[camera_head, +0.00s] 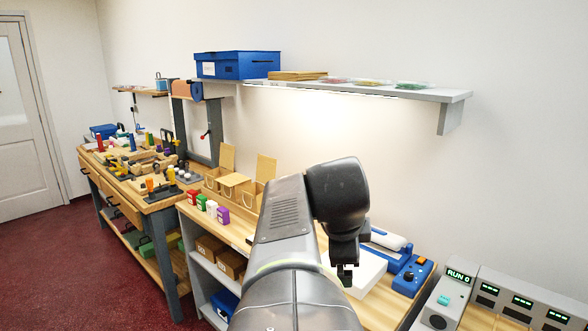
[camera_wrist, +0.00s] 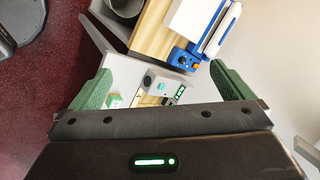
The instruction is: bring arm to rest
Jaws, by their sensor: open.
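My arm rises in the lower middle of the head view, bent over at the top, with my gripper (camera_head: 346,274) hanging down over the wooden counter (camera_head: 391,310). In the wrist view, my gripper (camera_wrist: 161,78) has its two green fingers wide apart, with nothing held between them. The arm hides part of the counter in the head view.
A blue device (camera_head: 412,276) with a white roll (camera_head: 388,238) stands right of my gripper. The RUN 0 console (camera_head: 453,291) is at lower right. A shelf (camera_head: 420,95) hangs above. Red floor is clear left.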

